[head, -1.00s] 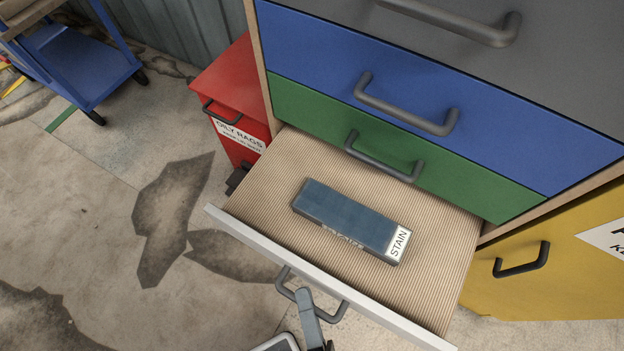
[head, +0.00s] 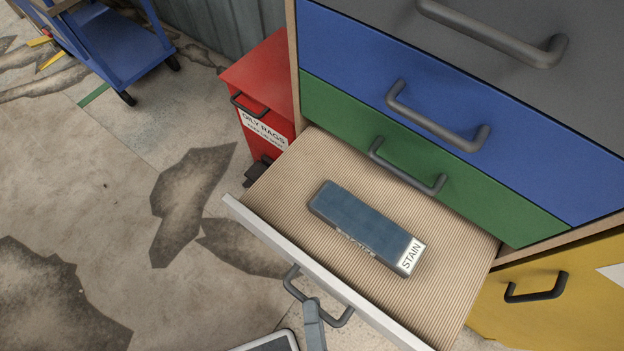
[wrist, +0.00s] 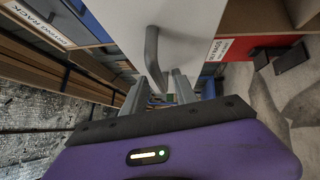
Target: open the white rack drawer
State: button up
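The white-fronted drawer (head: 262,232) stands pulled out below the green drawer, its ribbed tan floor exposed. Its grey bow handle (head: 318,300) is on the front face and also shows in the wrist view (wrist: 153,62). My gripper (wrist: 157,90) is at this handle with its two fingers apart. The handle bar appears in the gap between them, with no finger clearly pressed on it. In the head view one grey finger shows just below the handle; the rest of the gripper is mostly out of frame.
A dark blue box marked STAIN (head: 360,225) lies in the drawer. Closed green (head: 340,120) and blue (head: 350,45) drawers are above. A red oily-rags bin (head: 262,85) stands left, a yellow cabinet (head: 520,315) right. Cracked floor at left is open; a blue cart (head: 115,45) stands beyond.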

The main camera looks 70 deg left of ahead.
jog(key=v, duration=0.6)
dwell(0.5)
jog(key=w+d+r+m+t+h, duration=0.35)
jog(key=d+m+t+h, duration=0.2)
jog(key=m, duration=0.45)
jog(key=w+d+r+m+t+h, duration=0.2)
jog(key=d+r+m+t+h, duration=0.4)
jog(key=m, duration=0.4)
jog(key=s+d+r+m+h, duration=0.25)
jog(key=d+m+h, duration=0.6)
jog(key=m, duration=0.65)
notch_tip(320, 180, up, 17)
jog(key=g+y+p, duration=0.1)
jog(key=p, duration=1.7)
